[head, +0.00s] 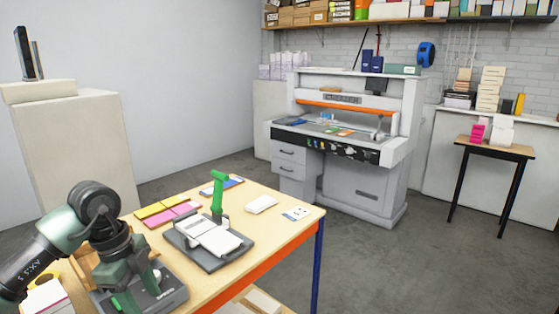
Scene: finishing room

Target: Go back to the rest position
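My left arm comes in from the lower left, and its gripper (128,292) points down over the near left part of the wooden table (275,236). The gripper is over or just in front of a dark grey device (174,292) with green parts. I cannot tell whether its fingers are open or shut, or whether they touch the device. My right gripper is not in view.
A grey hand press with a green lever (218,190) stands mid-table, holding white sheets. Pink and yellow pads (172,215) and a white paper stack (261,204) lie nearby. A large cutting machine (345,150) stands behind.

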